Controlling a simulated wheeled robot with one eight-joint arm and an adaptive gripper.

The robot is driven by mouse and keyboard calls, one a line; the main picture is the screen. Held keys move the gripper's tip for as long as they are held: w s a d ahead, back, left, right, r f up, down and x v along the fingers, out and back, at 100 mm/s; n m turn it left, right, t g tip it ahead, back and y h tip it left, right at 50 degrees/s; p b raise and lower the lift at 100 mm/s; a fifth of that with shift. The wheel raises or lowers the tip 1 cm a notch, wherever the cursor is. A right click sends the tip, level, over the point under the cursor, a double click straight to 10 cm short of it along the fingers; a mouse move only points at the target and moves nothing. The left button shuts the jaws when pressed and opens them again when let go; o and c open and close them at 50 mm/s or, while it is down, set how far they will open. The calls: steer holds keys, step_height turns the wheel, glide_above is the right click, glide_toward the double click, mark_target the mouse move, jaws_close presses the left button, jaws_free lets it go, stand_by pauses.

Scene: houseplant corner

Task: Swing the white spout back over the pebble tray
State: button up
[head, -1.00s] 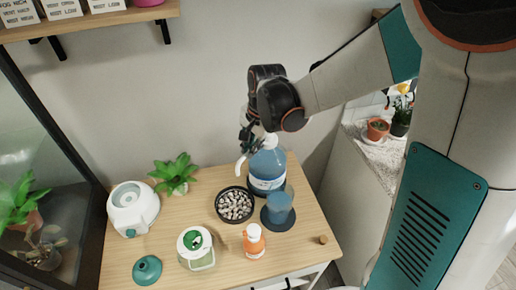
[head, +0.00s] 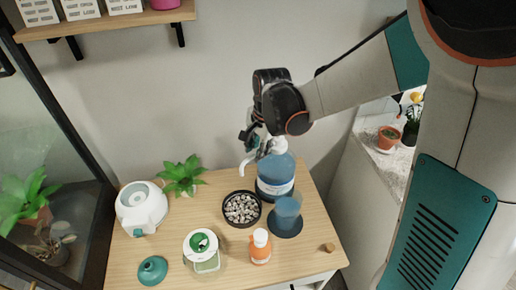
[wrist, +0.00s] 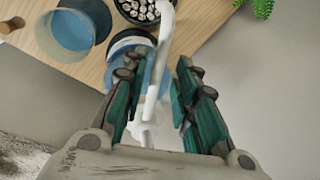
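The white spout (head: 248,163) tops the large blue bottle (head: 275,182) at the back of the table. Its curved end points left, close to the back edge of the round black pebble tray (head: 257,219); the head view does not settle whether it is over the pebbles. My gripper (head: 257,146) is at the pump head, above the bottle. In the wrist view, my gripper's (wrist: 163,72) fingers are apart, with the spout (wrist: 156,75) running between them, nearer the left finger. Contact cannot be told. The pebble tray (wrist: 122,10) shows at the top, left of the spout tip.
A wall is behind.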

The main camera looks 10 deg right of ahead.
stand_by(0.3)
step_height(320, 180, up, 12)
steer(key=s+d, duration=0.1)
steer(key=s, duration=0.1)
steer(key=shift+s, duration=0.2)
steer(key=shift+d+f, duration=0.1)
steer(key=shift+d, duration=0.05)
steer(key=s+d+f+n+t+b, duration=0.1)
steer(key=s+d+n+t+b, duration=0.1)
steer(key=s+n, duration=0.4)
steer(key=s+d+f+n+t+h+b, duration=0.1)
steer(key=s+d+f+n+t, duration=0.1)
steer(key=s+n, duration=0.4)
steer(key=s+d+t, duration=0.1)
steer(key=s+d, duration=0.1)
steer(key=s, duration=0.3)
steer(key=shift+s+d+b, duration=0.2)
steer(key=shift+d+b, duration=0.1)
steer(key=shift+b, duration=0.1)
